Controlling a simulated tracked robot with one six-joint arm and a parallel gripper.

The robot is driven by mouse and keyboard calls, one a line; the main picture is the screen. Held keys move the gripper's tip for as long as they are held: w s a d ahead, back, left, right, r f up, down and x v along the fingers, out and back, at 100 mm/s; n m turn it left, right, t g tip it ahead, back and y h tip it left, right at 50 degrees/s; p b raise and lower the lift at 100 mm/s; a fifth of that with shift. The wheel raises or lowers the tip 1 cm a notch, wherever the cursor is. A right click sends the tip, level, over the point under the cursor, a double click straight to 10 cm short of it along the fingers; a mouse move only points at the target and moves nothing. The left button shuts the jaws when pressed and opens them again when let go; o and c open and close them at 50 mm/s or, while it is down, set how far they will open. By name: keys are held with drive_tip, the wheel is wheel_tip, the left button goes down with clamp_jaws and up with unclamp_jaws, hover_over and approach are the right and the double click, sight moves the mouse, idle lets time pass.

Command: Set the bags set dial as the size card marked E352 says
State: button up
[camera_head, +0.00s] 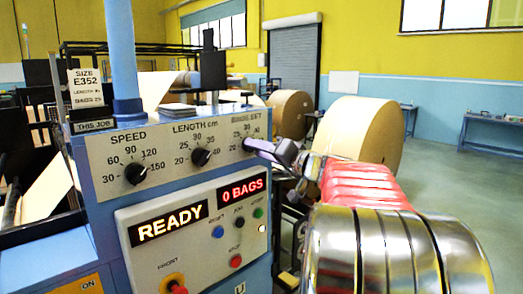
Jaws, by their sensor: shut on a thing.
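The size card (88,88) marked E352 stands at the top left of the machine, above a "THIS JOB" label. Its length and bags lines are too small to read surely. The bags set dial (247,144) is the rightmost of three dials on the sloping panel, with 20, 30 and 40 partly readable around it. My gripper (252,146) reaches in from the right and is shut on this dial. The jaws hide most of the knob, so its pointer cannot be read.
The speed dial (135,174) and length dial (201,157) sit to the left. Below, displays read READY (168,223) and 0 BAGS (242,191), above several coloured buttons and a red knob (174,285). Large kraft rolls (358,130) stand behind my arm.

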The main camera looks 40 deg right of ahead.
drive_tip(key=shift+f, duration=0.35)
drive_tip(key=o, duration=0.8)
drive_tip(key=shift+c, duration=0.2)
drive_tip(key=shift+o, duration=1.4)
drive_tip(key=shift+r, duration=0.25)
drive_tip(key=s, duration=1.3)
drive_tip(key=shift+s+d, duration=0.2)
drive_tip(key=shift+s, duration=0.2)
